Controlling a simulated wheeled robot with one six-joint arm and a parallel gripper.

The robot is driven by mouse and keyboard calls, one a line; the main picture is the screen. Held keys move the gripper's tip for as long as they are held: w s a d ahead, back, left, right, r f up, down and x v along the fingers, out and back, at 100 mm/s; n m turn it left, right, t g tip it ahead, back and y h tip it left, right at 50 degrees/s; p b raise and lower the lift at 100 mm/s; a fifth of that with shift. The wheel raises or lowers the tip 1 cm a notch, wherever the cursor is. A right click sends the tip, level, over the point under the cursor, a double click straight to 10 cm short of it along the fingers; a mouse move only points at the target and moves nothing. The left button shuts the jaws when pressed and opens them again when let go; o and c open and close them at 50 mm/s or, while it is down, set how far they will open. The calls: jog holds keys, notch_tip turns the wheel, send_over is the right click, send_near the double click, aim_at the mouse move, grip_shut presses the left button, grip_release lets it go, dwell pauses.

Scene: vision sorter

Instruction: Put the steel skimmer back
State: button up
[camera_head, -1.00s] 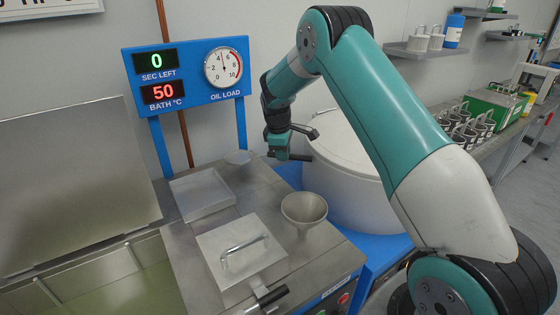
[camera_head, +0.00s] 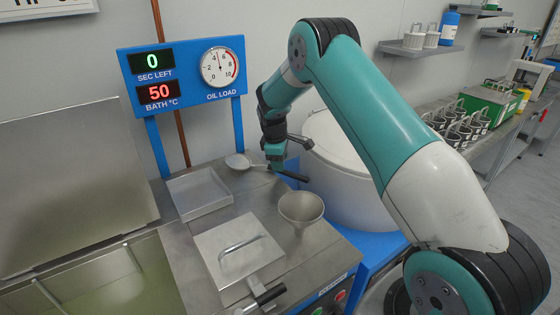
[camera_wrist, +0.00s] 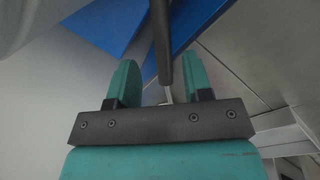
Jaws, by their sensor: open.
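The steel skimmer's round pan (camera_head: 238,161) shows in the head view behind the shallow steel tray, at the back of the steel bench top. Its handle runs right, past my gripper (camera_head: 275,166), and its dark grip (camera_head: 293,176) reaches toward the white drum. In the wrist view the dark handle (camera_wrist: 162,45) passes between the two teal fingers of my gripper (camera_wrist: 158,85). The fingers are apart, with a gap seen on each side of the handle. The wrist view does not show the pan.
The white drum (camera_head: 350,190) is close on the right. The display panel (camera_head: 185,75) rises behind. An open bath is at the left.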

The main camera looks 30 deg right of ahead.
jog(key=w+b+v, duration=0.1)
jog(key=b+v, duration=0.2)
jog(key=v, duration=0.8)
jog(key=s+a+r+y, duration=0.1)
jog(key=s+a+r, duration=0.45)
jog(key=a, duration=0.25)
jog(key=s+a+r+y, duration=0.1)
jog(key=s+a, duration=0.4)
jog(key=s, duration=0.6)
jog(key=s+a+r+m+y, duration=0.1)
jog(key=s+a+y, duration=0.1)
jog(key=s+a, duration=0.4)
jog(key=s+a+r+y, duration=0.1)
jog(key=s+a, duration=0.5)
jog(key=s, duration=1)
jog(key=shift+s+m+g+y, duration=0.15)
jog(key=shift+m+g+y, duration=0.25)
jog(key=shift+y, duration=0.3)
jog(key=shift+a, duration=0.1)
jog(key=shift+c, duration=0.3)
